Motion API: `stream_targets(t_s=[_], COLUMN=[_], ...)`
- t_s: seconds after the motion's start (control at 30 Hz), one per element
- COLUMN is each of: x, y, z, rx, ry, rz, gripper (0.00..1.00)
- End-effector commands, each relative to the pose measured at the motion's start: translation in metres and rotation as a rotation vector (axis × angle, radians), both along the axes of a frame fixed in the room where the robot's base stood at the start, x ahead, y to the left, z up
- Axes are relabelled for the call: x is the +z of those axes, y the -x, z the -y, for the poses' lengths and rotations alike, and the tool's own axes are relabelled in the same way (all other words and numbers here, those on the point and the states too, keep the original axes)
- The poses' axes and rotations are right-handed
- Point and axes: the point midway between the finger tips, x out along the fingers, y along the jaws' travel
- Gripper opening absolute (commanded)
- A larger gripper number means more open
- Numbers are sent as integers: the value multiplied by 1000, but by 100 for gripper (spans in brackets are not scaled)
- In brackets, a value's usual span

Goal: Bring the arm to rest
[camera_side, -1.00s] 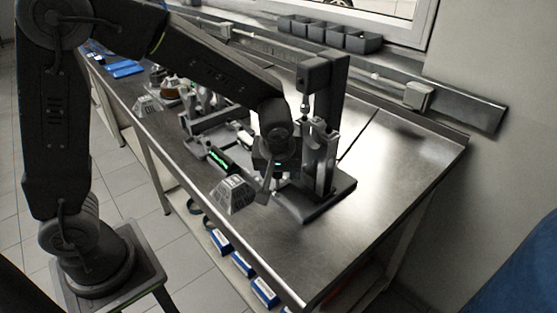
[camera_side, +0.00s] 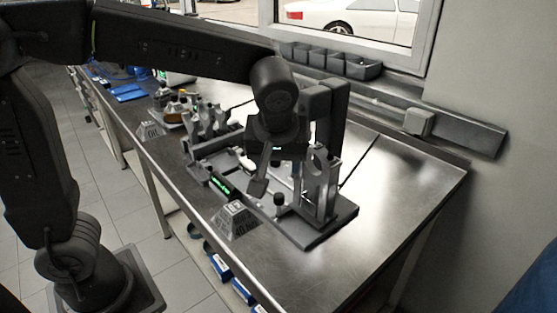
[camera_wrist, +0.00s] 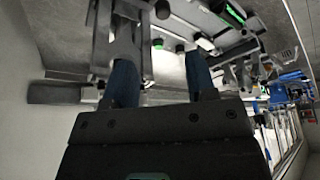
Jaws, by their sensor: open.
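My gripper (camera_side: 258,180) hangs from my raised arm over the bench, in front of the dark press stand (camera_side: 325,160) in the side view. In the wrist view my gripper's two blue fingers (camera_wrist: 162,78) are wide apart, with nothing held between them. Parts of the stand and fixtures show beyond the fingers. In the side view only one finger shows clearly, pointing down.
A metal workbench (camera_side: 390,200) carries the stand, a grey weight-like block (camera_side: 236,221), a green-lit display (camera_side: 221,184) and fixtures further left. Grey bins (camera_side: 335,60) line the back wall. The bench's right part is clear.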

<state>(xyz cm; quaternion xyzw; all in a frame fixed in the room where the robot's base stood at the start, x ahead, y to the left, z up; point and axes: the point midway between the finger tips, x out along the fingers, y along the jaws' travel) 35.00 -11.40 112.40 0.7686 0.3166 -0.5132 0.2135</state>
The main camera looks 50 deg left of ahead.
Motion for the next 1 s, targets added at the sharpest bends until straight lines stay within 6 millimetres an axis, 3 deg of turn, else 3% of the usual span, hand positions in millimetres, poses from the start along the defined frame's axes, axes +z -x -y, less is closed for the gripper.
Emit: stream_targets(t_s=[0.3,0.5,0.7,0.83,1.0], x=[5,17,12,5,-1], y=[10,60,114,135,146], z=[-8,-39,-59,-64,-65], rx=[-41,-279,-566,-695,-773], ry=[10,39,22,-11,-39], rz=[-7,-11,37,71,95], gripper=[52,52,52,52,52])
